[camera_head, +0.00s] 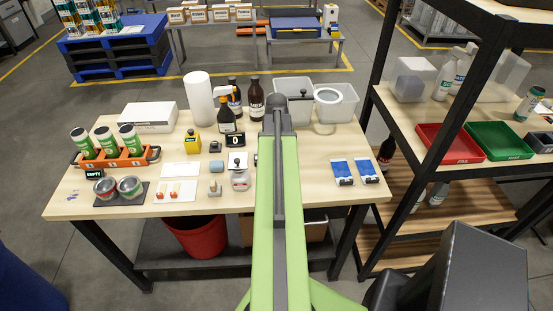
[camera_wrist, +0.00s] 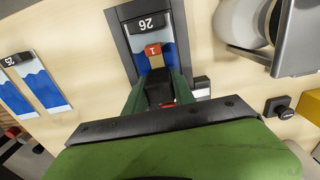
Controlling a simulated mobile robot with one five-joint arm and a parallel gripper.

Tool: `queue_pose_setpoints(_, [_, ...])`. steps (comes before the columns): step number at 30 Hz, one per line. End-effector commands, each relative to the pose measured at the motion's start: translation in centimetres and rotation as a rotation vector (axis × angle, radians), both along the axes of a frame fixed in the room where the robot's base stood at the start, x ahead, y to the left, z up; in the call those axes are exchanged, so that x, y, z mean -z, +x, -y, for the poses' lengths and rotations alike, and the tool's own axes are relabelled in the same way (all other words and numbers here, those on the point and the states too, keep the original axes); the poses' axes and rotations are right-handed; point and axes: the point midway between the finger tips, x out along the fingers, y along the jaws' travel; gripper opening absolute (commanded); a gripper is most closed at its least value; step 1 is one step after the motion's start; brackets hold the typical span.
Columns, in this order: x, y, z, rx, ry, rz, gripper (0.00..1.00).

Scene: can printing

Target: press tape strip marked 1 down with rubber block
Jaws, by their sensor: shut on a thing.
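A tape strip with a red tab marked 1 (camera_wrist: 153,50) and a short tan part lies on a blue and white printed panel (camera_wrist: 140,66) labelled 26, set in a dark grey frame (camera_wrist: 121,42). My gripper (camera_wrist: 158,88) is shut on a black block, the rubber block (camera_wrist: 160,92), right beside the tan end of the strip. The block hides part of the strip and panel, and I cannot tell whether it touches them. In the head view my arm hides the gripper, block and panel.
Two blue and white panels (camera_head: 342,171) lie at the table's right; one is labelled 25 in the wrist view (camera_wrist: 40,80). Other red-tabbed strips lie on a white card (camera_head: 176,197). Clear tubs (camera_head: 293,110) and brown bottles (camera_head: 254,98) stand at the back. A shelf rack stands right.

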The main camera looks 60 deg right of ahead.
Motion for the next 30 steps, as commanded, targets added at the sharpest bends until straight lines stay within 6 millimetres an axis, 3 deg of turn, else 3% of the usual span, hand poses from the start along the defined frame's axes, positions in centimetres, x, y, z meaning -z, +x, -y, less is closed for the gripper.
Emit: queue_pose_setpoints(30, [0.95,0.07,-0.05,-0.001,0.0,0.0,0.0])
